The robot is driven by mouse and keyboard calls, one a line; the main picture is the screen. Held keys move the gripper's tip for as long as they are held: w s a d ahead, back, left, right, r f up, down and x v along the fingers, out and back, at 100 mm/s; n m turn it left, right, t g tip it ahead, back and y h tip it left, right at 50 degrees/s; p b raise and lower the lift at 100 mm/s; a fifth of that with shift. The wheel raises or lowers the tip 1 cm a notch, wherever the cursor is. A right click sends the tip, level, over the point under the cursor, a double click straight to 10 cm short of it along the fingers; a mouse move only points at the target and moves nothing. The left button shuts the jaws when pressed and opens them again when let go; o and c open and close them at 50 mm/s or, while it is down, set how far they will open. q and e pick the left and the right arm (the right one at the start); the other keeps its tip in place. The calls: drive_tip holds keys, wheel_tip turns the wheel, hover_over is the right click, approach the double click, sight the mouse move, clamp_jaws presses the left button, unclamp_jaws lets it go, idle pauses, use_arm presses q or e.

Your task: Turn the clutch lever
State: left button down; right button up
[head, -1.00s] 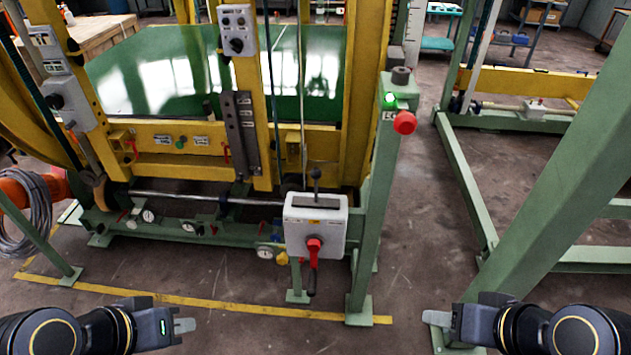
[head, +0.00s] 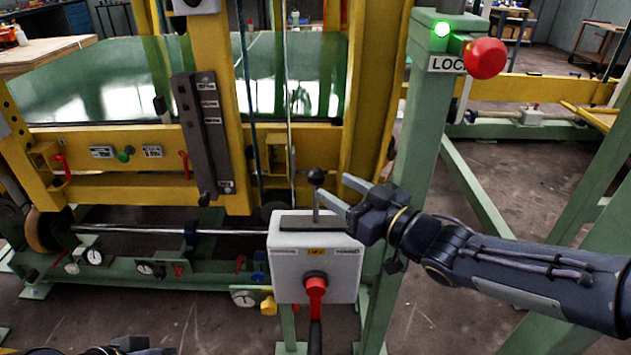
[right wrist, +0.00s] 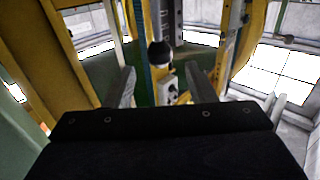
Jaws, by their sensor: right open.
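A white control box (head: 287,262) stands on a green post. A thin upright lever with a black ball knob (head: 316,177) rises from the dark slot on its top. A red rotary handle (head: 316,288) with a dark grip hangs down its front. I cannot tell from labels which is the clutch lever. My right gripper (head: 336,190) is open and empty, just right of the ball lever. In the right wrist view the black knob (right wrist: 160,53) shows ahead between the two spread fingers (right wrist: 161,88). My left gripper (head: 135,346) is only partly in view at the bottom edge.
The yellow frame (head: 110,180) and a steel rod (head: 150,230) lie left of the box. Open floor shows in front at the left.

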sight(322, 179)
drive_tip(key=b+x, duration=0.1)
drive_tip(key=x, duration=0.5)
drive_tip(key=shift+w+a, duration=0.3)
clamp_jaws()
